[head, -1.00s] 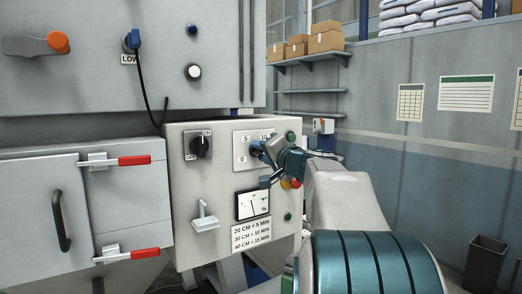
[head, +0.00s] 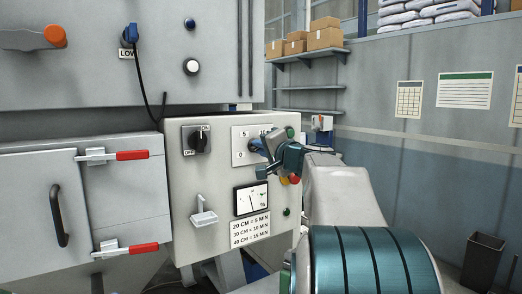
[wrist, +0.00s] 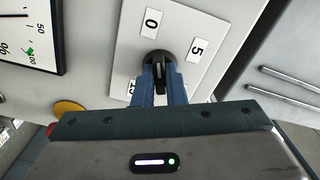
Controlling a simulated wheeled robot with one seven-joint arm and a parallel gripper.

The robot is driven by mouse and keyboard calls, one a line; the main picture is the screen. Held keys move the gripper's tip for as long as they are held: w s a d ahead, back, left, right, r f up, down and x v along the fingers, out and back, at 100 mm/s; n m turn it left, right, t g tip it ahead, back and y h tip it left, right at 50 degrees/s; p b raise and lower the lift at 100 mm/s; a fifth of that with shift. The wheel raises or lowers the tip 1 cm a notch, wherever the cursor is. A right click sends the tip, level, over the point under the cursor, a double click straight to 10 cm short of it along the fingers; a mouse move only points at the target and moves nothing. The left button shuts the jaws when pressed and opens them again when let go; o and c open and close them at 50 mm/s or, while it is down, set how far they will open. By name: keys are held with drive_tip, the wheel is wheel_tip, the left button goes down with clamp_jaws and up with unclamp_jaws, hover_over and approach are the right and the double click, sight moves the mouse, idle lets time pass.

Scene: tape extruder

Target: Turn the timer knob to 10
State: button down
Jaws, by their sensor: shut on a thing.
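The timer knob (wrist: 157,60) is black and round, on a white plate (head: 238,159) at the upper right of the control box. In the wrist view, labels 0 (wrist: 152,22) and 5 (wrist: 197,48) show beside it, and another label (wrist: 131,88) is partly hidden by the fingers. In the head view, the plate's 10 label (head: 264,133) is partly covered by my arm. My gripper (head: 257,146) is at the plate, its blue fingers (wrist: 160,82) shut on the knob. The direction of the knob's pointer cannot be told.
To the left of the plate is a black on/off switch (head: 197,139). Below are a white lever (head: 204,217), a dial gauge (head: 251,198) and a time chart (head: 250,230). Red-handled latches (head: 131,155) are at the left.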

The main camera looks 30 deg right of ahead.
drive_tip(key=shift+f+m+p, duration=0.15)
drive_tip(key=shift+m+p, duration=4.85)
drive_tip(key=shift+m, duration=10.1)
drive_tip(key=c, duration=1.5)
unclamp_jaws()
drive_tip(key=shift+s, duration=0.1)
